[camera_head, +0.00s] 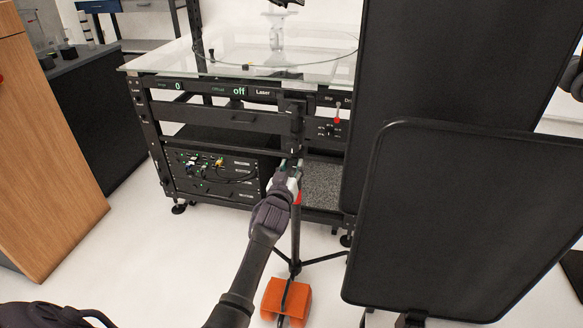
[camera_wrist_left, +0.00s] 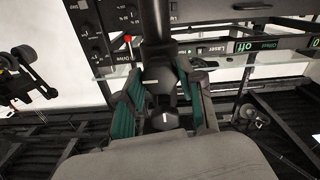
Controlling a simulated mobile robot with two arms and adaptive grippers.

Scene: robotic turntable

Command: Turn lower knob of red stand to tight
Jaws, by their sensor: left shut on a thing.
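A black stand with a thin upright pole (camera_head: 295,236) stands in front of the turntable bench. An orange-red weight (camera_head: 287,299) lies at its foot, and a small red part shows on the pole just beside my gripper. My left gripper (camera_head: 287,172) reaches up to the pole from below. In the left wrist view my left gripper (camera_wrist_left: 160,108) has its green-padded fingers on either side of a dark knob (camera_wrist_left: 166,120) and is shut on it. The pole (camera_wrist_left: 155,25) rises behind. The knob is hidden in the head view. My right gripper is not in view.
The bench (camera_head: 225,92) with a glass top and lit displays stands close behind the stand. Two large black panels (camera_head: 465,220) block the right side. A wooden cabinet (camera_head: 45,150) stands at the left. White floor is clear between cabinet and stand.

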